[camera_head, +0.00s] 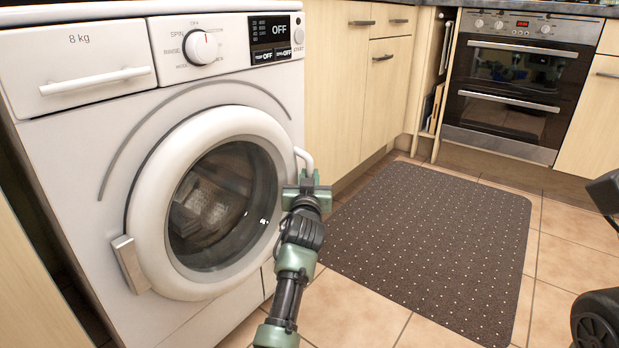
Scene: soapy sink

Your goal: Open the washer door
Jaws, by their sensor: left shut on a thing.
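The white washer (55,130) stands at the left, facing the camera at an angle. Its round door (155,210) has a thick white rim and dark glass, with a metal hinge (131,265) on its left side. The curved white door handle (304,156) is on the door's right side. My left gripper (306,180) reaches up from below and is shut on the handle, hiding its lower part. The door looks shut or nearly shut; I cannot tell if there is a small gap. My right gripper is not in view.
A dark dotted mat (420,245) lies on the tiled floor (350,310) to the right, with open room above it. Wooden cabinets (335,90) stand right beside the washer. A double oven (512,90) is at the back right.

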